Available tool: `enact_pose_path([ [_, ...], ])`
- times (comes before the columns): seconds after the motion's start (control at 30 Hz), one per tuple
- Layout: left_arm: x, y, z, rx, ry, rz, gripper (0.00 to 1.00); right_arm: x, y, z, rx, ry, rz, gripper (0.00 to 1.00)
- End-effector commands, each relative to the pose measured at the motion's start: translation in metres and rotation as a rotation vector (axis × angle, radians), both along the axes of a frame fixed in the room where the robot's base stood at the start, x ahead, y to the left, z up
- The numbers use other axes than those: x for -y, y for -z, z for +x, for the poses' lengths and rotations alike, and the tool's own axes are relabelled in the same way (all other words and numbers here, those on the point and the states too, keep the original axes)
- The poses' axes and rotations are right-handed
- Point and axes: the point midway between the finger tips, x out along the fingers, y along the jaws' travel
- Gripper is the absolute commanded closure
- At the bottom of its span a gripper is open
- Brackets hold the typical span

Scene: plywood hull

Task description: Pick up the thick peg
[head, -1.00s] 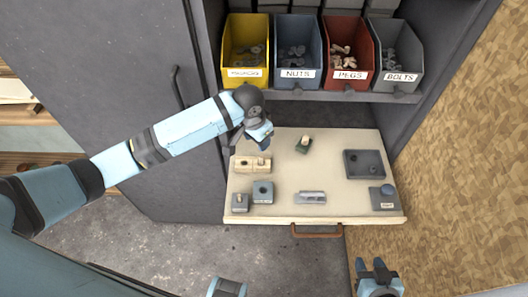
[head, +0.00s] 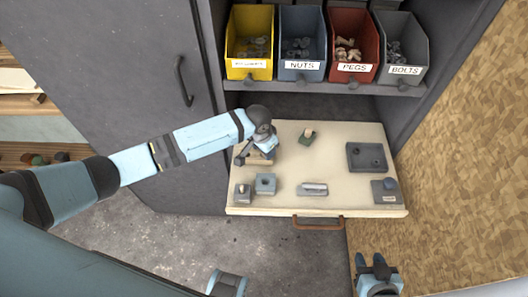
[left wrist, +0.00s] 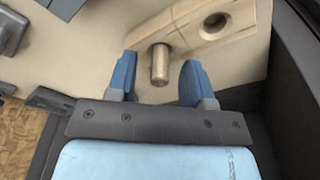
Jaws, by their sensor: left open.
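A round wooden peg (left wrist: 160,64) stands up from a pale wooden block (left wrist: 222,18) that also has an empty round hole, in the left wrist view. My left gripper (left wrist: 157,80) is open, with one blue finger on each side of the peg; I see gaps between fingers and peg. In the head view my left gripper (head: 258,152) is over the left part of the pull-out board and hides most of the block. My right gripper (head: 370,264) is empty at the bottom, away from the board, its two fingers apart.
The pale board (head: 340,207) also holds a green block with a light peg (head: 308,132), a dark two-hole tray (head: 367,157), small grey blocks (head: 265,183) and a metal piece (head: 313,189). Labelled bins (head: 302,66) stand on the shelf behind. A cabinet door is at left.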

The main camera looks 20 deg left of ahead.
Motion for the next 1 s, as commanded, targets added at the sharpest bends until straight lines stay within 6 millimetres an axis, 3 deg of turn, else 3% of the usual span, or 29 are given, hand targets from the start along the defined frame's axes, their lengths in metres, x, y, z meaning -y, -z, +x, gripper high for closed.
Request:
enact_pose_path([
  [0.07,0.000,0.000,0.000,0.000,0.000,0.000,0.55,0.000,0.001,0.000,-0.002,0.000,-0.001,0.60],
  [0.27,0.000,0.000,0.000,0.000,0.000,0.000,1.00,0.000,0.003,-0.001,-0.006,0.000,-0.002,0.60],
  [0.67,0.000,-0.004,0.000,0.002,0.000,-0.001,1.00,-0.001,0.002,-0.001,-0.003,-0.003,0.001,0.60],
  [0.97,0.001,-0.036,0.001,0.004,0.001,-0.002,1.00,-0.002,0.000,0.000,0.001,-0.002,0.002,0.60],
  [1.0,0.003,-0.036,-0.006,-0.001,0.003,-0.001,1.00,-0.002,0.000,0.000,0.001,-0.002,0.002,0.60],
])
